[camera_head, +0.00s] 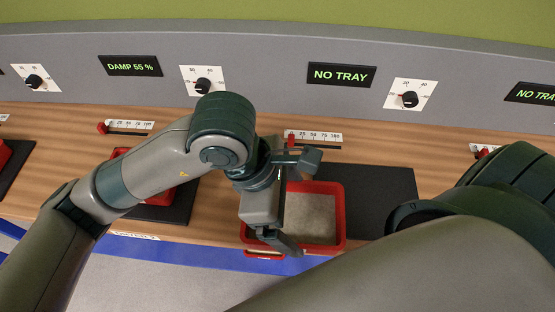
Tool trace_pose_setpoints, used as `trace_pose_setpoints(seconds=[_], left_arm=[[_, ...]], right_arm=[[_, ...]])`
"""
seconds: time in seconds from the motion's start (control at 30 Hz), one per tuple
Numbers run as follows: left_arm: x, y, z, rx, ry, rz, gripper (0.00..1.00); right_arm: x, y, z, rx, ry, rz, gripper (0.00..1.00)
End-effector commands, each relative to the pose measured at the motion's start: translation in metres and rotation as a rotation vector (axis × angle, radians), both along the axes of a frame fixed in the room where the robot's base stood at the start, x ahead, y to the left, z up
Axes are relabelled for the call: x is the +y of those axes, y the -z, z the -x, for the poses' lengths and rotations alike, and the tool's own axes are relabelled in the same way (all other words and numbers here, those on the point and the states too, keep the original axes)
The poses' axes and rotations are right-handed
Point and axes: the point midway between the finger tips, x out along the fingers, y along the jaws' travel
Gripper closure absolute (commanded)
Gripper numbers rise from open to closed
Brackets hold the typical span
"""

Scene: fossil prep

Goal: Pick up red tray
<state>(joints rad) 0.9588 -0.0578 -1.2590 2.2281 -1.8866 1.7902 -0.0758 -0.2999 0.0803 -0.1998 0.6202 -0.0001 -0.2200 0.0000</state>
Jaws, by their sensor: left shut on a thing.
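The red tray (340,215) shows in the head view at the centre, over the front part of the wooden bench. It holds grey, sandy material (312,218). It covers part of a dark pad (385,195) and reaches past it to the left. My left gripper (286,243) reaches down at the tray's left front and is shut on the red tray. The gripper body hides the tray's left part and the exact grip. My right arm crosses the lower right, but its gripper is out of view.
Another red tray (160,198) sits on a pad at the left, partly behind my left arm. A red slider (291,141) with a scale lies behind the held tray. The grey panel behind carries dials and displays; the one above reads "NO TRAY" (341,75).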

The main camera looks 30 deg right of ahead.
Motion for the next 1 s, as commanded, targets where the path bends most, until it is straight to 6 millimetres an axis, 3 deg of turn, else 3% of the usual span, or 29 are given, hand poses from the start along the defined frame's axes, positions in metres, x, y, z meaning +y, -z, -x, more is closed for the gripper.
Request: trace_pose_setpoints(seconds=[0.7, 1.0], left_arm=[[-0.002, -0.004, 0.006, 0.000, 0.001, 0.000, 0.42], [0.021, 0.010, -0.017, 0.001, 0.079, -0.004, 0.42]], right_arm=[[0.000, 0.002, 0.000, 0.000, 0.000, 0.000, 0.69], [0.000, 0.002, -0.001, -0.001, 0.000, 0.000, 0.69]])
